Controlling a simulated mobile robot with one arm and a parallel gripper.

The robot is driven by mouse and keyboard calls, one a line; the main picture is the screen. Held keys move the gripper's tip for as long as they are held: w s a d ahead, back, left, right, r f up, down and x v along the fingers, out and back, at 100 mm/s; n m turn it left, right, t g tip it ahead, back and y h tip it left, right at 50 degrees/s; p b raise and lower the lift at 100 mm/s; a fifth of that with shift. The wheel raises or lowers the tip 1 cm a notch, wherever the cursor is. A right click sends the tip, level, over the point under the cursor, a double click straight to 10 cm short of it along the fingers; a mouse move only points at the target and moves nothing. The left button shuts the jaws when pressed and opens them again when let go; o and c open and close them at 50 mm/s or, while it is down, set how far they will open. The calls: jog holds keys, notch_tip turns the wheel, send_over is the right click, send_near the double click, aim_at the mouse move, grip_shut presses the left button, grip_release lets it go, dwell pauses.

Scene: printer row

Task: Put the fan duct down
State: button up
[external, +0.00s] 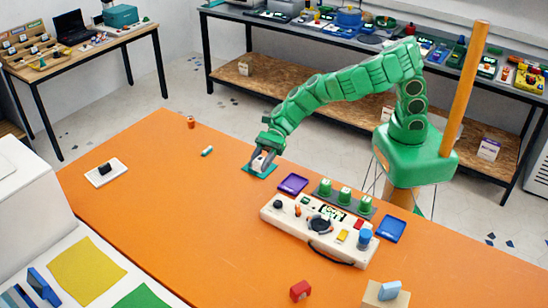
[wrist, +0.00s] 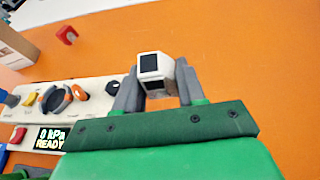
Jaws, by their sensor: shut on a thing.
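The fan duct (wrist: 155,72) is a small white block with dark square openings. My gripper (wrist: 153,92) is shut on it, one grey finger on each side, in the wrist view. In the external view my gripper (external: 262,158) is low over the far side of the orange table, pointing down, with the white duct (external: 258,164) between its fingers. A small teal square (external: 262,173) shows just below and around the duct. I cannot tell whether the duct touches it or hangs just above.
A cream control panel (external: 300,224) with knobs stands to the right, with a purple tray (external: 293,184) and a blue tray (external: 391,229) by it. A small teal-and-white cylinder (external: 207,151) lies to the left. The table's left middle is mostly clear.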

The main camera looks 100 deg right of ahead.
jog(key=w+d+m+t+h, duration=0.1)
jog(key=d+m+t+h, duration=0.15)
jog(key=d, duration=1.55)
jog(key=w+d+m+t+h, duration=0.2)
jog(key=d+m, duration=0.1)
jog(key=d, duration=1.5)
send_over(210, 137)
jog(key=shift+g, duration=0.25)
jog(key=shift+s+a+f, duration=0.15)
jog(key=shift+f, duration=2.1)
jog(key=shift+s+a+f, duration=0.1)
jog(key=shift+f, duration=2.15)
jog(key=shift+w+f, duration=0.1)
jog(key=shift+w+f, duration=0.1)
jog(key=shift+w+d+f, duration=0.1)
jog(key=shift+w+f, duration=0.05)
jog(key=shift+f, duration=1.55)
jog(key=shift+f, duration=0.1)
